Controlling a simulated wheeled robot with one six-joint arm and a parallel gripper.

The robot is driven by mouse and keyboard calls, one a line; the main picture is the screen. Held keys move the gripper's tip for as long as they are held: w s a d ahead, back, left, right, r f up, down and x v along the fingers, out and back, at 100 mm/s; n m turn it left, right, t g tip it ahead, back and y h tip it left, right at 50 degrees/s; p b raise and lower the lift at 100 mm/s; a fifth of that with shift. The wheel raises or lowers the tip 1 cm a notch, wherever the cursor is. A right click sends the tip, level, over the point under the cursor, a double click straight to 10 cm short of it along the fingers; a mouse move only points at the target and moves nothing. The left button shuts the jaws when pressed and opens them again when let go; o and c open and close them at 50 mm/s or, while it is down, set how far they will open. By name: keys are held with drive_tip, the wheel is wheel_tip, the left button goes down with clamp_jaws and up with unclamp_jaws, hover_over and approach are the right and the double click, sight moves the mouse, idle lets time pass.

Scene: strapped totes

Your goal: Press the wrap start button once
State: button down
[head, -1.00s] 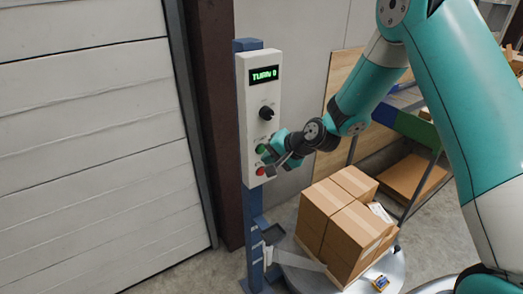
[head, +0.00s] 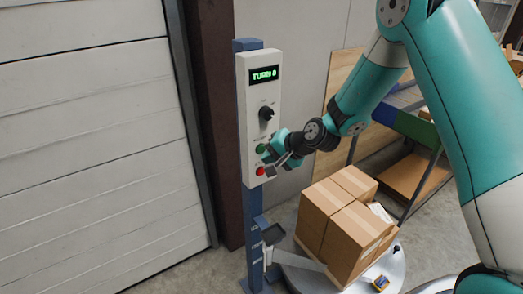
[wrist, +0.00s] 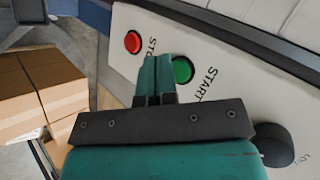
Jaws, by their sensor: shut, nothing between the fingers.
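The white control panel (head: 257,95) stands on a blue post and carries a lit green display (head: 264,75), a black knob (head: 266,114), a green button (head: 261,148) and a red button (head: 260,171). In the wrist view the green button (wrist: 183,70) is labelled START and the red button (wrist: 133,42) is beside a partly hidden label. My gripper (wrist: 155,62) is shut and empty. Its tips appear between the two buttons, closer to green. It also shows in front of the panel in the head view (head: 269,160). I cannot tell whether it touches the panel.
Stacked cardboard boxes (head: 345,222) stand on a round turntable (head: 393,272) below my arm. A rack (head: 412,130) stands behind at right, and a white shutter door (head: 85,130) fills the left.

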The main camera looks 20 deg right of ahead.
idle(0.7)
drive_tip(key=shift+w+a, duration=0.15)
drive_tip(key=shift+w, duration=0.3)
drive_tip(key=shift+w+a, duration=0.1)
drive_tip(key=shift+w, duration=0.25)
idle(0.7)
drive_tip(key=shift+s, duration=0.15)
drive_tip(key=shift+s+d, duration=0.25)
drive_tip(key=shift+s, duration=0.35)
drive_tip(key=s, duration=0.1)
drive_tip(key=s+d+b, duration=0.1)
drive_tip(key=s, duration=0.2)
drive_tip(key=shift+s+d, duration=0.25)
drive_tip(key=shift+s, duration=0.15)
idle(0.3)
